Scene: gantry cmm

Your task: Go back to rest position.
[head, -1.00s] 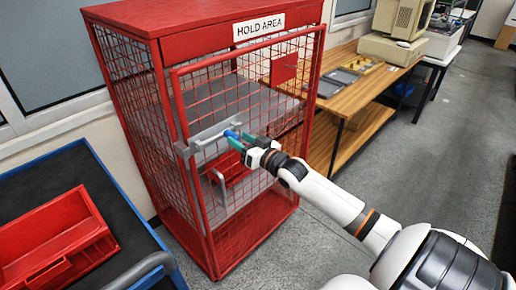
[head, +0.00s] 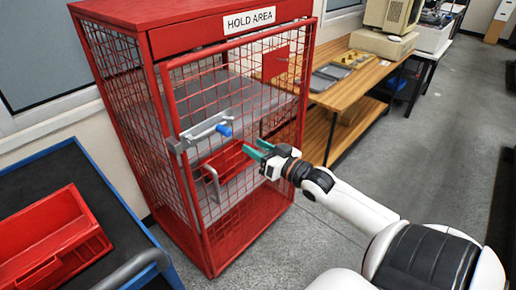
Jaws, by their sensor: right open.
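My right gripper (head: 254,152) is open and empty, with green fingertips pointing left. It is in front of the mesh door of the red hold-area cage (head: 163,75), just right of and below the blue knob (head: 223,130) on the door's grey latch bar (head: 205,128). The fingertips look apart from the knob. The cage door looks closed. My left gripper is not in view.
A blue-edged cart (head: 93,180) with a red bin (head: 48,235) stands at the left. Inside the cage, a red bin (head: 222,160) sits on a shelf. A wooden bench (head: 345,88) stands behind, at right. Grey floor (head: 440,150) is clear at right.

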